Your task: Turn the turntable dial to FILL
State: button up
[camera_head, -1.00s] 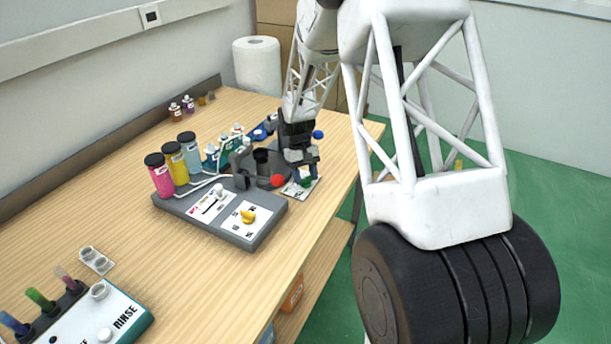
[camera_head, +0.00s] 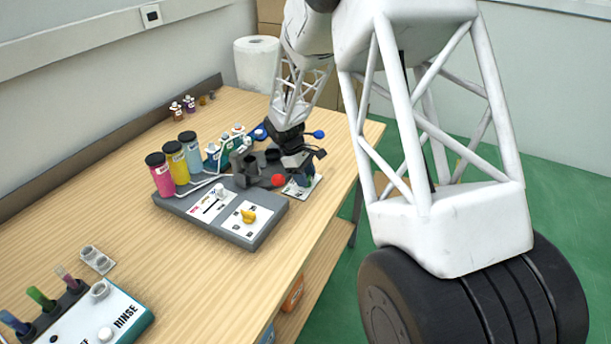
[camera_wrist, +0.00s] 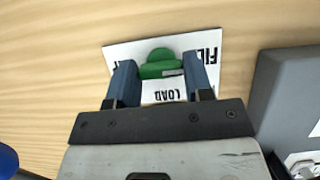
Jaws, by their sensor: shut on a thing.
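The green turntable dial (camera_wrist: 160,62) sits on a white label plate (camera_wrist: 122,54), between the two blue fingers of my gripper (camera_wrist: 162,78). The gripper is shut on the dial's grip bar. The plate reads FILL at the right and LOAD below the dial; a label at the left is partly covered by a finger. I cannot tell which label the dial points to. In the head view, my gripper (camera_head: 302,170) is over the plate (camera_head: 302,189) at the right end of the grey machine, near the table edge, and mostly hides the dial.
The grey machine base (camera_head: 180,212) carries a yellow dial (camera_head: 248,215), a red ball (camera_head: 278,180) and pink, yellow and blue bottles along its back. A RINSE station (camera_head: 105,318) with coloured vials is at the front left. The wooden table between them is mostly clear.

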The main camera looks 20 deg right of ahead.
dwell(0.3)
jog(key=o, duration=0.9)
jog(key=shift+v, duration=3.9)
jog(key=shift+d, duration=0.1)
